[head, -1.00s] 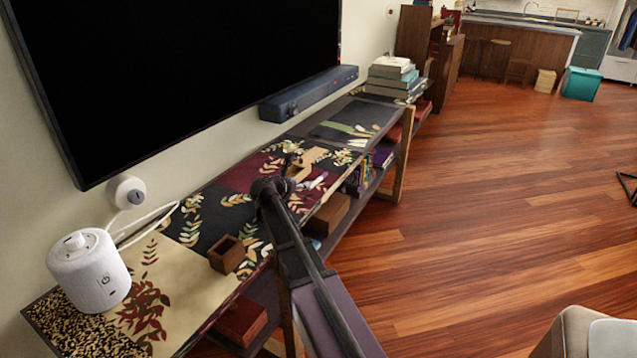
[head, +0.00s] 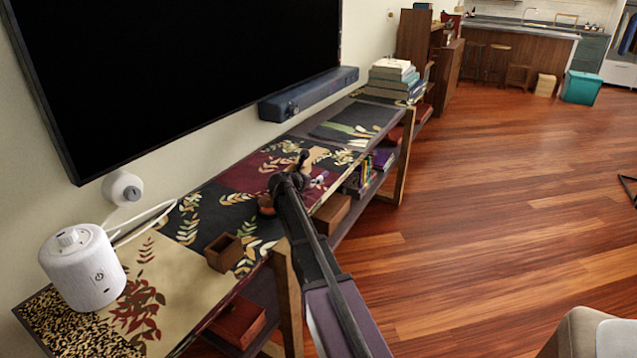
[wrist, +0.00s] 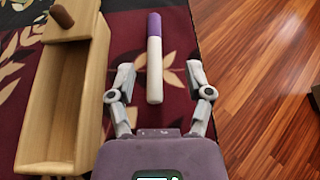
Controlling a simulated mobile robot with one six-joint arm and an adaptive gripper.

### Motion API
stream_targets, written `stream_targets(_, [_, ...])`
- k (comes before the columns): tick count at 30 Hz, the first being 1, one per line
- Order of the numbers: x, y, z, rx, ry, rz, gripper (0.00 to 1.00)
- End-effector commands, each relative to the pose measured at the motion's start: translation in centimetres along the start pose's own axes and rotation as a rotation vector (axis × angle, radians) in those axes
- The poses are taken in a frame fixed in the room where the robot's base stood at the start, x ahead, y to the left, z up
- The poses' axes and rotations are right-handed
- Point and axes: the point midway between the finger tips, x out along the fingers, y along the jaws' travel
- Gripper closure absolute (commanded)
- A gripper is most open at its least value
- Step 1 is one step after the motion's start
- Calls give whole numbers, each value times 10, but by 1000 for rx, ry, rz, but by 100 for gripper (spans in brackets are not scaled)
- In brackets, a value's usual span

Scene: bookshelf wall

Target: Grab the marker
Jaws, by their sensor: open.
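The marker (wrist: 155,62) has a white body and a purple cap. In the wrist view it lies on the dark red leaf-patterned shelf top (wrist: 122,42), its cap pointing away from me. My gripper (wrist: 158,78) is open and empty. Its two fingers point toward the marker, one on each side of the line of its white end. I cannot tell the height of the fingers above the shelf. In the head view my arm reaches over the shelf and mostly hides the gripper; a small purple and white piece of the marker (head: 319,180) shows just right of it.
A light wooden box (wrist: 60,100) with a knob stands close left of the marker. The shelf edge and open wooden floor (wrist: 255,80) are to the right. A small brown box (head: 224,253) and a white cylindrical device (head: 84,268) stand nearer on the shelf.

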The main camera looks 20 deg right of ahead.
Motion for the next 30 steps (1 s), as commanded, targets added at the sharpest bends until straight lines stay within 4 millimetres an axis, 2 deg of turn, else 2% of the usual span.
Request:
stream_targets(11, [4,1,-1,0,0,0,34])
stream_targets(24, [48,8,-3,-1,0,-1,34])
stream_targets(30, [52,7,-2,0,0,0,34])
